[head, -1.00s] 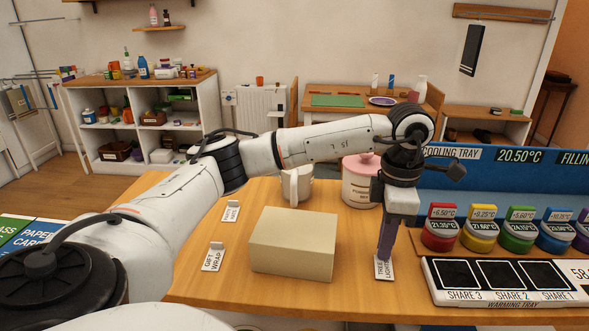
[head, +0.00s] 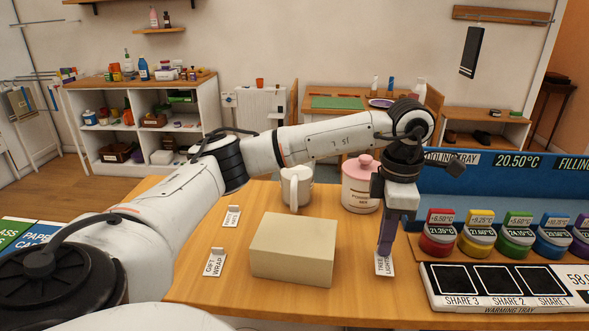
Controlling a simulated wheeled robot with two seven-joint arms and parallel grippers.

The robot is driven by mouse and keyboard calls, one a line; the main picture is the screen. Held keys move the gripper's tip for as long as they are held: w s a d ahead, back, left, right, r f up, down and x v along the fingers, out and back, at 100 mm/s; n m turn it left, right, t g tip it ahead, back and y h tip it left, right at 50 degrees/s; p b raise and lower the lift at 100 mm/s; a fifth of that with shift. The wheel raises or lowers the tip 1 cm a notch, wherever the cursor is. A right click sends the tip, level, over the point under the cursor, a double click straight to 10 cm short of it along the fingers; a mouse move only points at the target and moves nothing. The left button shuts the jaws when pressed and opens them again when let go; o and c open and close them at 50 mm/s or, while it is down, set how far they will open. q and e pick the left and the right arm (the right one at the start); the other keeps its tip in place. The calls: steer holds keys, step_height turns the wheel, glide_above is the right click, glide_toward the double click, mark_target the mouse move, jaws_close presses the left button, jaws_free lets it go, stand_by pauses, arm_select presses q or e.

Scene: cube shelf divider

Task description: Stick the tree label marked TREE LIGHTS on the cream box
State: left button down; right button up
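The cream box (head: 293,250) sits on the wooden table, in the middle of the head view. The white TREE LIGHTS label (head: 384,267) is to the right of the box, under my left gripper (head: 386,250). My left gripper points down, its fingers closed at the top of that label. The fingers hide the label's upper end. The label seems to be just above the table, but the gap is too small to be sure. The box face toward me looks bare. My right gripper is not in view.
A GIFT WRAP label (head: 214,264) and another small label (head: 232,216) lie left of the box. A white mug (head: 297,188) and a pink-lidded canister (head: 360,186) stand behind it. The warming tray (head: 505,290) and several coloured jars (head: 437,238) are on the right.

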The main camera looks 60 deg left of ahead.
arm_select(q)
steer(key=shift+w+a+r+p, duration=0.1)
steer(key=shift+r+p, duration=0.3)
steer(key=shift+r, duration=0.2)
stand_by(0.3)
steer(key=shift+r+p, duration=0.35)
steer(key=shift+r, duration=0.05)
step_height(320, 180, up, 4)
steer(key=p, duration=0.3)
